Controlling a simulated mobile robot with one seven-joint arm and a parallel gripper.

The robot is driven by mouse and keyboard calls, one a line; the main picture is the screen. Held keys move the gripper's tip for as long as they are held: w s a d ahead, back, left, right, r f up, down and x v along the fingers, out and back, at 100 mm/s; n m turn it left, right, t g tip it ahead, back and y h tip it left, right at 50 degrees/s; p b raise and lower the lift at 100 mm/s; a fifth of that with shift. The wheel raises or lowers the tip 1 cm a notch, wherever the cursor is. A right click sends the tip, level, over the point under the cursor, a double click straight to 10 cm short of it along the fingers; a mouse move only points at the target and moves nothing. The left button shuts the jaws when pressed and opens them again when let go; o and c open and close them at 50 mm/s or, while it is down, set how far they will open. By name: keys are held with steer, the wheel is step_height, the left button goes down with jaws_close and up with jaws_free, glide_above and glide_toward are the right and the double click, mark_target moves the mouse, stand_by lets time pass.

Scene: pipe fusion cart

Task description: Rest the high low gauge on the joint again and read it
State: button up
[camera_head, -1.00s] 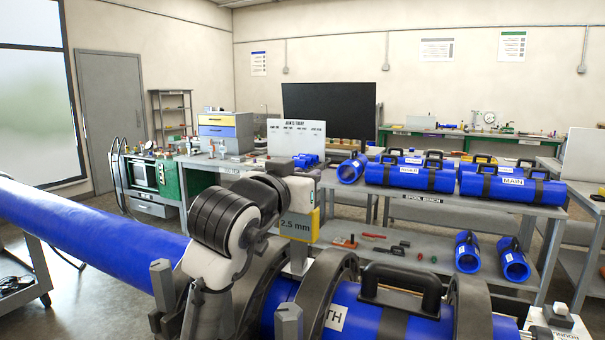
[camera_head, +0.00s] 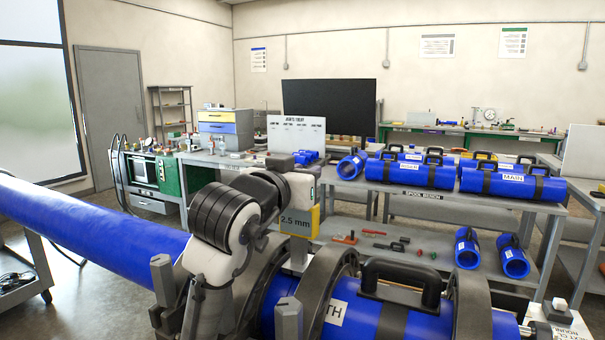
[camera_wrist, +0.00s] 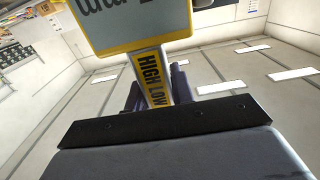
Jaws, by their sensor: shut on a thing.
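The high low gauge (camera_head: 300,221) is upright above the blue pipe in the head view, and its yellow-edged display reads 2.5 mm. Its grey stem (camera_head: 297,256) reaches down between two dark clamp rings. The joint and the stem's lowest end are hidden, so I cannot tell whether they touch. In the wrist view the gauge's yellow stem (camera_wrist: 153,78) reads HIGH LOW, below a grey display (camera_wrist: 130,25) cut by the top edge. My gripper (camera_wrist: 165,128) is shut on the gauge. In the head view my wrist covers part of the clamp and pipe.
The blue pipe (camera_head: 85,222) runs from the left to the lower right through dark clamp rings (camera_head: 325,290). A black handle (camera_head: 403,277) stands on the right-hand pipe. Behind is a spool bench (camera_head: 425,195) with several blue spools. Open floor lies at the left.

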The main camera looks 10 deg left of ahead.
steer(key=shift+f+b, duration=0.45)
steer(key=shift+f, duration=0.4)
stand_by(3.1)
steer(key=shift+r, duration=0.15)
step_height(320, 180, up, 7)
steer(key=p, duration=0.6)
stand_by(0.5)
